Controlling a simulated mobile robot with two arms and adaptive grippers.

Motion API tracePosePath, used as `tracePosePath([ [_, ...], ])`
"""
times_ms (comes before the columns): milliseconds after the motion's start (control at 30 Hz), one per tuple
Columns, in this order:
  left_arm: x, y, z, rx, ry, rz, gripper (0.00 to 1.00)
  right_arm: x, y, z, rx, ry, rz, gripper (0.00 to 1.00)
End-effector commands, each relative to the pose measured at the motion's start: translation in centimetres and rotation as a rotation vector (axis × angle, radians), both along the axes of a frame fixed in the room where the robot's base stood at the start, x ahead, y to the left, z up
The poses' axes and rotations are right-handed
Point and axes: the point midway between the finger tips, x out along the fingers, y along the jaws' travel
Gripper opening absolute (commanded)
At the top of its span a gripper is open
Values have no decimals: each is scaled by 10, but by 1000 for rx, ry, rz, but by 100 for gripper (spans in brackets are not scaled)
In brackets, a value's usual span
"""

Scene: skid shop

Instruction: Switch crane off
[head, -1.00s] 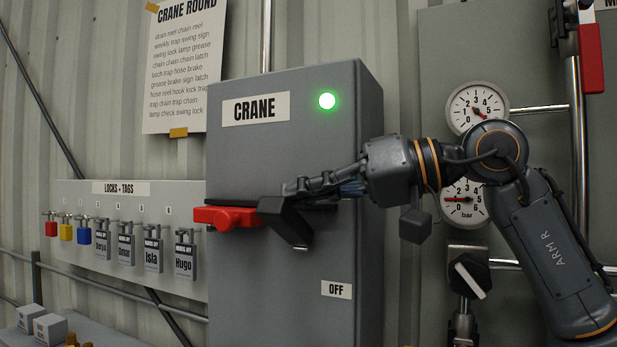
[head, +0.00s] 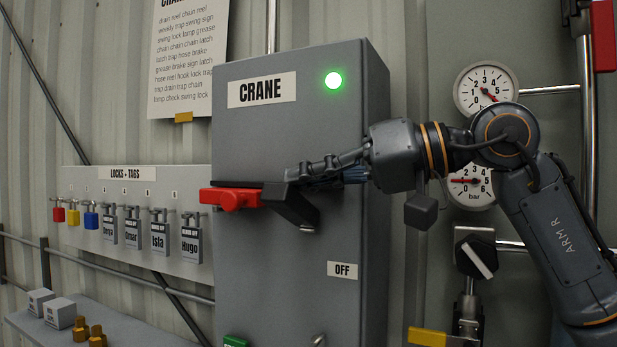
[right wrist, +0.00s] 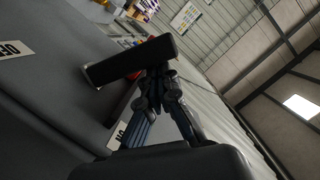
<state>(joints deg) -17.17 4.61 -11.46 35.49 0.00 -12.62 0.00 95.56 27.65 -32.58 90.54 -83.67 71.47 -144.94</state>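The grey crane switch box (head: 290,140) hangs on the wall with a "CRANE" label (head: 261,90) and a lit green lamp (head: 333,80). Its red handle (head: 232,198) points left, above the "OFF" label (head: 342,270). In the right wrist view, the fingers (right wrist: 158,72) converge and look shut, with a little red behind the black tip. My left gripper is not in view.
A "LOCKS + TAGS" board (head: 140,250) with several padlocks hangs left of the box. A shelf (head: 110,325) lies below it. Pressure gauges (head: 486,90), pipes and a black valve knob (head: 476,255) are at the right, close to my right arm.

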Motion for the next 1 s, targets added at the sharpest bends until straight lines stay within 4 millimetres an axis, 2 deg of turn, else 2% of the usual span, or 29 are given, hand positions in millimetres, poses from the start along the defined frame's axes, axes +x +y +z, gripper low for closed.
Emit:
tracePosePath([
  [533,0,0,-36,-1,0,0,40,-20,12,-39,-2,-1,1,0],
  [1000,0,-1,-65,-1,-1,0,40,-25,15,-74,-1,0,1,0],
])
